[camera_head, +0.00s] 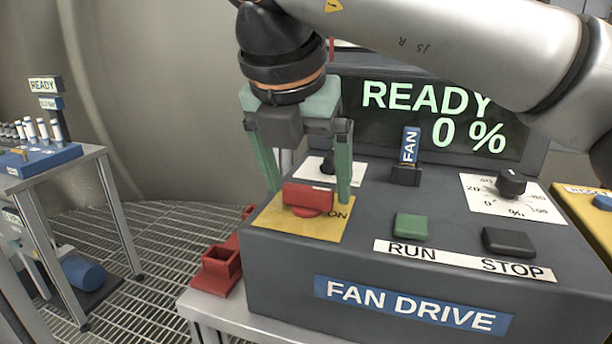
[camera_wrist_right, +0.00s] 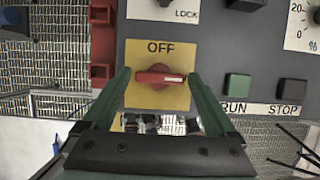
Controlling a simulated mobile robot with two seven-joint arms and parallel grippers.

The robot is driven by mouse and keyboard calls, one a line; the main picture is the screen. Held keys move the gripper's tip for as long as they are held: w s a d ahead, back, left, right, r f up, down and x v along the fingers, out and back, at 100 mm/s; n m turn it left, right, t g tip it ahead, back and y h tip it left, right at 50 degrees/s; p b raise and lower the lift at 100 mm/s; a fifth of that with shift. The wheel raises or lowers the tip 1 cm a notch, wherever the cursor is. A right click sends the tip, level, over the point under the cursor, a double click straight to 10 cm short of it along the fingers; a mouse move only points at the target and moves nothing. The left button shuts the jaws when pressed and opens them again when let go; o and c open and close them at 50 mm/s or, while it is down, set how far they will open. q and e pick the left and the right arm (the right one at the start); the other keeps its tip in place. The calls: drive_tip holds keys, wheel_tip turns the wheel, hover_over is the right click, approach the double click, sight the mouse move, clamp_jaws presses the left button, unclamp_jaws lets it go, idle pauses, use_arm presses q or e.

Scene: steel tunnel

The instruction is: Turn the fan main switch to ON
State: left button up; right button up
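The fan main switch (camera_head: 308,197) is a red rotary handle on a yellow plate (camera_head: 265,226) at the left of the FAN DRIVE console. In the right wrist view the handle (camera_wrist_right: 152,77) lies crosswise, its white mark toward the right. OFF is printed above it there; ON shows at the plate's right in the head view. My right gripper (camera_head: 309,192) points down over the switch. Its green fingers stand apart beside the handle's two ends, with small gaps visible in the right wrist view (camera_wrist_right: 160,76). My left gripper is not in view.
A green RUN button (camera_head: 411,227), a dark STOP button (camera_head: 508,242), a percent knob (camera_head: 511,183) and a FAN-tagged part (camera_head: 408,160) share the console. The display (camera_head: 430,120) reads READY 0 %. Red open bins (camera_head: 218,268) sit at the console's left.

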sight(307, 187)
drive_tip(key=shift+o, duration=0.4)
drive_tip(key=shift+s+r, duration=0.1)
drive_tip(key=shift+r, duration=0.25)
drive_tip(key=p+v, duration=0.1)
drive_tip(key=v, duration=0.1)
drive_tip(key=shift+s+a+r, duration=0.1)
drive_tip(key=shift+a+r, duration=0.05)
drive_tip(key=shift+r, duration=0.15)
use_arm(q)
drive_tip(key=p, duration=0.1)
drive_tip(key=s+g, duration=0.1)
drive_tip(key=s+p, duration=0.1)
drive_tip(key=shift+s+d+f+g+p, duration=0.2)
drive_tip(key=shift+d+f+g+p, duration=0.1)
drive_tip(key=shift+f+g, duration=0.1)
use_arm(e)
drive_tip(key=v, duration=0.9)
drive_tip(key=shift+s, duration=0.15)
